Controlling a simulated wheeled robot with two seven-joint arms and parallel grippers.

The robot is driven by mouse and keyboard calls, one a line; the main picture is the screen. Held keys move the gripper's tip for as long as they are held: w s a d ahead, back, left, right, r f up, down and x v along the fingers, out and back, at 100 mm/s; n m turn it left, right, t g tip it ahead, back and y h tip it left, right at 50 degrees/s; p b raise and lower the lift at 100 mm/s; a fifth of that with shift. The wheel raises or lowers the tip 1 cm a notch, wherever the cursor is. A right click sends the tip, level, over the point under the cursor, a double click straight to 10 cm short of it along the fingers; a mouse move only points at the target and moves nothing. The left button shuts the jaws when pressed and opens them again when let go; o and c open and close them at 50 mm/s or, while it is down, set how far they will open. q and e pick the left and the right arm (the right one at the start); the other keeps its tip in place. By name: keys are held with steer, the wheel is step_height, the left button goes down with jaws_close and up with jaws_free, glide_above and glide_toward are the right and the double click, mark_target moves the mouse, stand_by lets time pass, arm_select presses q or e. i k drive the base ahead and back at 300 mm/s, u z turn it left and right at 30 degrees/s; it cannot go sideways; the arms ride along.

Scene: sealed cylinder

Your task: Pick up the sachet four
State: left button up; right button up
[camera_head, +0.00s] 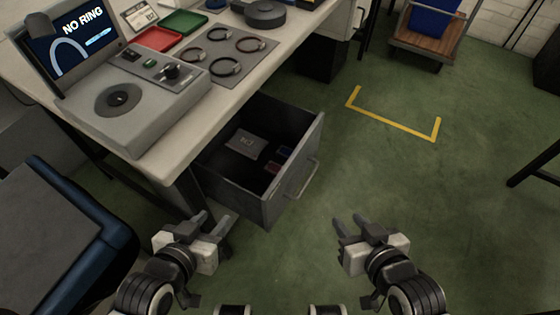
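An open grey drawer (266,205) sticks out under the bench at the centre. A pale grey packet with a dark mark, probably a sachet (246,143), lies flat inside on the left; its mark is too small to read surely. My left gripper (212,220) is open and empty, in front of the drawer's near left corner. My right gripper (348,224) is open and empty, to the right of the drawer's front. Neither gripper touches the packet.
The drawer handle (301,181) faces right. The bench (190,150) carries a "NO RING" screen (75,36), a ring plate (228,55), and red (158,39) and green (185,22) trays.

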mark_target(282, 152)
steer(key=k, duration=0.45)
steer(key=u, duration=0.35)
steer(key=i, duration=0.35)
steer(key=z, duration=1.9)
steer(key=i, duration=1.05)
steer(key=u, duration=3.2)
